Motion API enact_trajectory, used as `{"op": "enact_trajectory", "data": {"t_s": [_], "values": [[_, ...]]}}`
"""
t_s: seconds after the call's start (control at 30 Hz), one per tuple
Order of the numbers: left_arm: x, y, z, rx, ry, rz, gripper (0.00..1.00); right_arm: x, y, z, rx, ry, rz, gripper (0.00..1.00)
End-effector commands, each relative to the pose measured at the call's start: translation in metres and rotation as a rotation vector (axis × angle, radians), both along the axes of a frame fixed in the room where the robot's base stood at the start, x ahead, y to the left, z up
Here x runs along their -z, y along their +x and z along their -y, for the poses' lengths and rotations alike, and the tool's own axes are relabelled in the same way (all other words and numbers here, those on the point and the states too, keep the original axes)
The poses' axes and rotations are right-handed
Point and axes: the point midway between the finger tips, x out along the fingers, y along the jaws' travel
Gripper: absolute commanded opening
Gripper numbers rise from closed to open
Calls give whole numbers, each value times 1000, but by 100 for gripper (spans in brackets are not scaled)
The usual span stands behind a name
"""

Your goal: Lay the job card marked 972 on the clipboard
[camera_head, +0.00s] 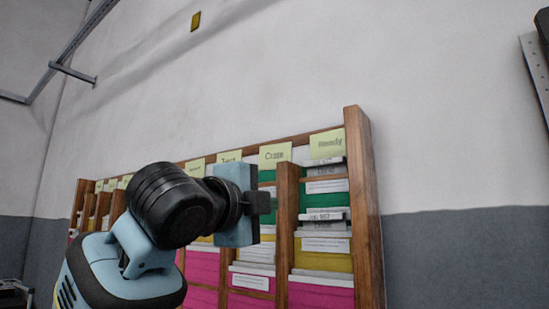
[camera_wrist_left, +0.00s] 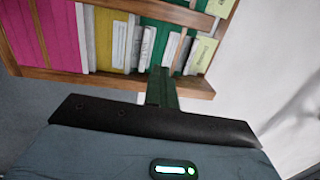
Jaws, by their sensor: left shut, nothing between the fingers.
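A wooden card rack (camera_head: 364,200) stands against the wall, with columns of job cards in coloured pockets under yellow header labels. The rightmost column, labelled Ready (camera_head: 327,144), holds several white cards (camera_head: 325,216) whose numbers are too small to read surely, so I cannot tell which is 972. My left gripper (camera_head: 264,201) is shut and empty, in front of the column labelled Close. In the left wrist view its fingers (camera_wrist_left: 162,88) point at the rack (camera_wrist_left: 110,78), by white cards (camera_wrist_left: 146,47); contact cannot be told. The clipboard and my right gripper are not in view.
The wall above the rack is bare except for a small yellow plate (camera_head: 195,21). A grey metal rail (camera_head: 72,72) is at the upper left, and a perforated metal post (camera_head: 538,72) at the right edge. Free room lies right of the rack.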

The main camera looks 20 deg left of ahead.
Motion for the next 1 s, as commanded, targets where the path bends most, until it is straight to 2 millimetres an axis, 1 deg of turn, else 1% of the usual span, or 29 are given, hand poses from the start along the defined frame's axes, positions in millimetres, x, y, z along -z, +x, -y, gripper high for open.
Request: {"op": "enact_trajectory", "data": {"t_s": [0.03, 0.17, 0.2, 0.27, 0.3, 0.37, 0.4, 0.5, 0.7, 1.0], "values": [[23, 1, -3, -11, 4, -7, 0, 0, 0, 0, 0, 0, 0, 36], [74, -4, -10, -42, 6, -9, 0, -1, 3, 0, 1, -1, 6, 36], [90, -5, -12, -53, 5, -10, 0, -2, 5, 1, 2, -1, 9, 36], [114, -8, -15, -67, 5, -11, 0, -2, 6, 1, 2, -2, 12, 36], [130, -10, -17, -76, 7, -11, 0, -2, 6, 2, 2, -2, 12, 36], [152, -13, -20, -88, 4, -11, 0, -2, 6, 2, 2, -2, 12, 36], [167, -15, -22, -96, 3, -11, 0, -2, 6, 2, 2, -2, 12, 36], [202, -19, -27, -115, 0, -13, 0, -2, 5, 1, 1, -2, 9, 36], [266, -27, -37, -150, -9, -13, 0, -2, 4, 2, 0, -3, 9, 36], [352, -40, -50, -200, -28, -15, 0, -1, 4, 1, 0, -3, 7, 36]]}}
